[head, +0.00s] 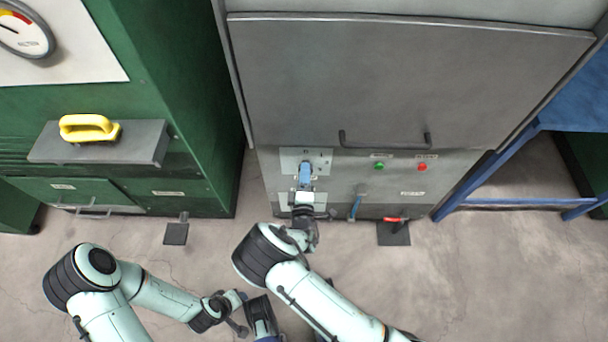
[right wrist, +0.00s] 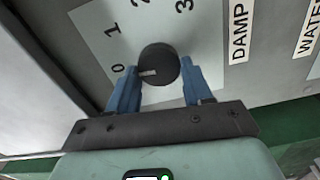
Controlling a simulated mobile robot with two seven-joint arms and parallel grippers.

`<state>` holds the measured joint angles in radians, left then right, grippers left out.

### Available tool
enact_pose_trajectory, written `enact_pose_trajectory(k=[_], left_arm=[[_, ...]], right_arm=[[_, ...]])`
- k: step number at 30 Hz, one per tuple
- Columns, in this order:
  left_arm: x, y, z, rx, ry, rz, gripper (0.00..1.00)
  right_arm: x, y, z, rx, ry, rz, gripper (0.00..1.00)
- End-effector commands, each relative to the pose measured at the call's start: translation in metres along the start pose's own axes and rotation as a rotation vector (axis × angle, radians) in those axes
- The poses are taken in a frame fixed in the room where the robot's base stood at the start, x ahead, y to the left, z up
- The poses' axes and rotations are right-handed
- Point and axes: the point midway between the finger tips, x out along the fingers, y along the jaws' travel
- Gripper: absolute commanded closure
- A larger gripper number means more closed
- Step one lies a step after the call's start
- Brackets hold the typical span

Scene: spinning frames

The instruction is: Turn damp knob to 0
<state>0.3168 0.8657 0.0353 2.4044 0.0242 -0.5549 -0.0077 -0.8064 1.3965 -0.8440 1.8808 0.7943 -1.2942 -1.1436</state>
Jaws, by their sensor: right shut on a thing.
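The damp knob (right wrist: 158,64) is round and black, on a pale plate (right wrist: 98,30) numbered 0, 1, 2, 3 with a DAMP label (right wrist: 238,32) beside it. Its white mark points left, roughly at the 0. My right gripper (right wrist: 160,78) is shut on the knob, one blue finger on each side. In the head view my right gripper (head: 305,172) reaches the plate (head: 321,157) on the grey machine and hides the knob. My left gripper (head: 265,322) is low at the bottom edge, away from the machine; its fingertips are barely visible.
A pedal with red (head: 394,233) is below. A green machine (head: 190,120) stands left, a blue frame (head: 520,201) right.

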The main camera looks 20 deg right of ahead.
Motion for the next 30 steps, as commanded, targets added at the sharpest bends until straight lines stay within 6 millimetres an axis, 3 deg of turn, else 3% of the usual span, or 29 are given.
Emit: enact_pose_trajectory(k=[9, 25, 26, 27, 30], left_arm=[[-0.0006, 0.0002, 0.0011, 0.0, -0.003, 0.0, 0.57], [-0.0006, 0.0002, 0.0011, 0.0, -0.003, 0.0, 0.57], [-0.0006, 0.0002, 0.0011, 0.0, -0.003, 0.0, 0.57], [-0.0006, 0.0002, 0.001, 0.0, -0.003, 0.0, 0.57], [-0.0006, 0.0002, 0.001, 0.0, -0.003, 0.0, 0.57]], right_arm=[[-0.0009, -0.0021, 0.002, -0.114, -0.004, -0.005, 0.8], [-0.0008, -0.002, 0.0023, -0.133, -0.005, -0.004, 0.8], [-0.0008, -0.002, 0.0023, -0.133, -0.005, -0.004, 0.4], [-0.0007, -0.0019, 0.0022, -0.133, -0.004, -0.004, 0.27], [-0.0005, -0.0016, 0.0017, -0.132, -0.003, -0.003, 0.26]])
